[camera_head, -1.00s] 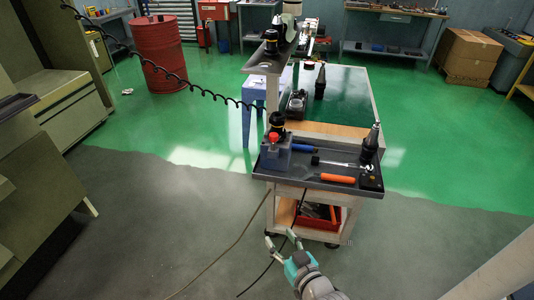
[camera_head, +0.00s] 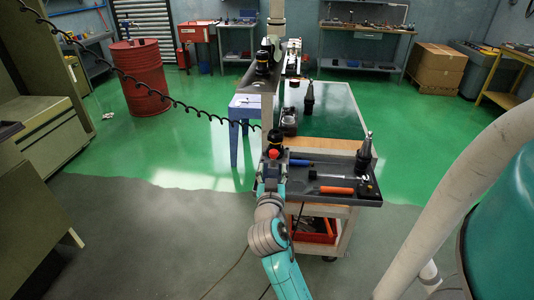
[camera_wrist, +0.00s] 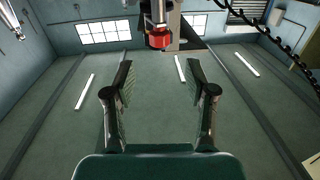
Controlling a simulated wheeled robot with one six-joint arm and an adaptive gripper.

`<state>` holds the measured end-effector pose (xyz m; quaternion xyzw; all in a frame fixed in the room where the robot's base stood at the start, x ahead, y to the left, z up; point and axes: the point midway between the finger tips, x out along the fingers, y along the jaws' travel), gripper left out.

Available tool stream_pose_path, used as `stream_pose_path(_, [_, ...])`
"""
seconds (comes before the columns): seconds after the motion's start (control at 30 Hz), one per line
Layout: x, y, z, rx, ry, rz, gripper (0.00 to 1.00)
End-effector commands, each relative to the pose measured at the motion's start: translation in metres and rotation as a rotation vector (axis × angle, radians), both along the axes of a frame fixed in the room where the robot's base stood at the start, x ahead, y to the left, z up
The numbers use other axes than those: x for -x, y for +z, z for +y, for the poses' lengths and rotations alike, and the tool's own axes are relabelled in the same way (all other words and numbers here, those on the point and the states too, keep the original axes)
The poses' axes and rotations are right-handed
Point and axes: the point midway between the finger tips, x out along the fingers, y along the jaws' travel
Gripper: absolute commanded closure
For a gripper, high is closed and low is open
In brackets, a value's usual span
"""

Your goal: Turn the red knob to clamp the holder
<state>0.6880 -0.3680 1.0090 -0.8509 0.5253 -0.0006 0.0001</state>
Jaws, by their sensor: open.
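The red knob (camera_head: 274,153) sits on the near side of a grey clamp block at the left end of the cart's tray. A black tool holder (camera_head: 275,138) stands upright at that block. In the wrist view the knob (camera_wrist: 159,39) is at the top centre, beyond the fingertips and between their lines. My gripper (camera_wrist: 157,80) is open, with nothing between its fingers. In the head view my gripper (camera_head: 270,172) is just in front of and below the knob. It partly hides the block. I see no contact with the knob.
The tray (camera_head: 330,197) holds an orange-handled tool (camera_head: 336,190), a wrench (camera_head: 345,176), a blue-handled tool (camera_head: 300,162) and another upright holder (camera_head: 364,155). A red bin (camera_head: 315,230) is on the shelf below. A black coiled cable (camera_head: 150,85) hangs across the left.

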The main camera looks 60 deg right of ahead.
Motion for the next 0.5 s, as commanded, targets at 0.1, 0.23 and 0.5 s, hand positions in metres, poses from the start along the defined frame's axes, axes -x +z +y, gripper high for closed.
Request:
stream_pose_path(0.1, [-0.008,0.001,-0.018,0.000,-0.002,-0.001,0.44])
stream_pose_path(0.23, [-0.019,0.001,-0.039,0.000,-0.001,-0.001,0.44])
stream_pose_path(0.5, [-0.037,0.000,-0.074,0.000,0.001,0.000,0.44])
